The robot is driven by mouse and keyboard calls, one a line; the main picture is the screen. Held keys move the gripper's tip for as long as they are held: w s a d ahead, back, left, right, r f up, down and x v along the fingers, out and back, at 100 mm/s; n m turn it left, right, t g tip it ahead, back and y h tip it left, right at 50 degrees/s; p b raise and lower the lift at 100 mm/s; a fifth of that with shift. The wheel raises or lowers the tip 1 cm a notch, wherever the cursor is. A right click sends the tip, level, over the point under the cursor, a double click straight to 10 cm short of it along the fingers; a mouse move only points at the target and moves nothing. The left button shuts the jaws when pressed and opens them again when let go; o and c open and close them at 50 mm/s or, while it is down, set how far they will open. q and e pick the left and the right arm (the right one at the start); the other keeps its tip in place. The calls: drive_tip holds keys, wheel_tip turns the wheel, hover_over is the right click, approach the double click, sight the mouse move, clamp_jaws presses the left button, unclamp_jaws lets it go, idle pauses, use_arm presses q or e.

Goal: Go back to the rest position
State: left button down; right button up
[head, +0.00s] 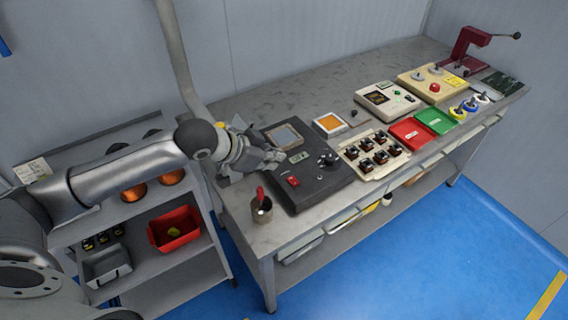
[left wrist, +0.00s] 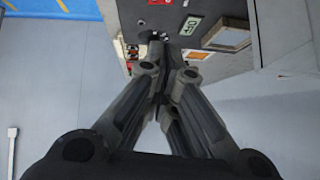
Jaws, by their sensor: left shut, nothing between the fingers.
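My left gripper (head: 273,157) is over the left end of the workbench, close to the near-left part of the black coil winder (head: 318,183). In the left wrist view its fingers (left wrist: 161,75) are together with nothing between them. The winder has a red switch (head: 292,181), a small green display (head: 299,157) and a dark knob (head: 328,159). The winder's panel with the display (left wrist: 191,25) shows beyond the fingers in the left wrist view. Whether the fingertips touch the winder cannot be told. My right gripper is not in view.
A cup with a red-handled tool (head: 262,210) stands at the bench's front-left corner. A tray of several coils (head: 375,153), red (head: 410,133) and green (head: 435,121) trays and a red press (head: 468,45) stand rightward. A shelf with a red bin (head: 174,229) is at left. Blue floor in front is free.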

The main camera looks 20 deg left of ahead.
use_arm(q)
drive_tip(key=shift+v, duration=0.8)
